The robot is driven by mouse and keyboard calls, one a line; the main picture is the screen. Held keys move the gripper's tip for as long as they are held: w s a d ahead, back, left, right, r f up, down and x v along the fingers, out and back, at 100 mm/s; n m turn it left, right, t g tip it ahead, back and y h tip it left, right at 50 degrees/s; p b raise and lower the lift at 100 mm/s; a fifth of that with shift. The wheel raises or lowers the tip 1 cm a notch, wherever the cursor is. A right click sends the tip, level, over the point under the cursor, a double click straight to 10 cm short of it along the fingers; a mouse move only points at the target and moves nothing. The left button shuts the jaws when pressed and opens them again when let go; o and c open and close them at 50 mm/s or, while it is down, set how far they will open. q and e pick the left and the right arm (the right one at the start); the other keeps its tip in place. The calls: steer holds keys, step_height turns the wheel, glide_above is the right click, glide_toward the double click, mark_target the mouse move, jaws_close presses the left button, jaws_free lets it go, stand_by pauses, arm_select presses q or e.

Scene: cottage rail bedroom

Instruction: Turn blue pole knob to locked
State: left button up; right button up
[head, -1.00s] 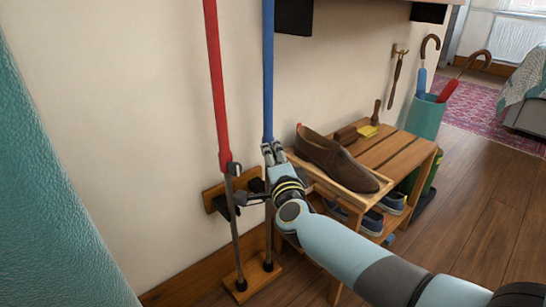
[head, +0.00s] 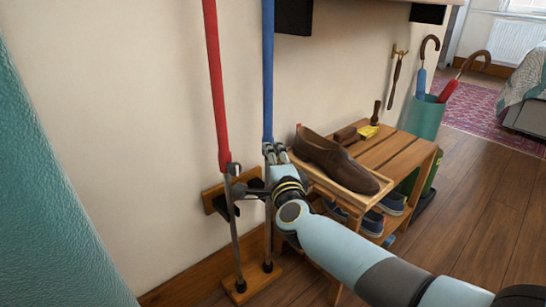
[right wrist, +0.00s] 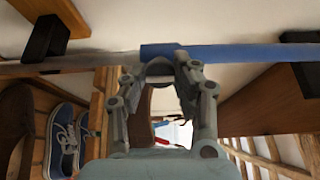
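The blue pole (head: 268,75) stands upright against the wall, a blue upper sleeve over a thin grey lower rod. My right gripper (head: 274,152) is at the lower end of the blue sleeve. In the right wrist view, the blue pole (right wrist: 245,54) runs across the fingertips. The fingers of my right gripper (right wrist: 160,70) sit on both sides of a small grey knob (right wrist: 160,69) at the sleeve's end and appear closed on it. The knob's setting cannot be read. My left gripper is not in view.
A red pole (head: 216,85) stands close on the left. A wooden wall bracket (head: 213,198) is behind the poles. A wooden shoe rack (head: 400,155) with a brown shoe (head: 335,163) stands just right of my gripper. A teal umbrella stand (head: 422,118) is farther right.

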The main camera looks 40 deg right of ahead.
steer(key=o, duration=0.4)
steer(key=v, duration=1.2)
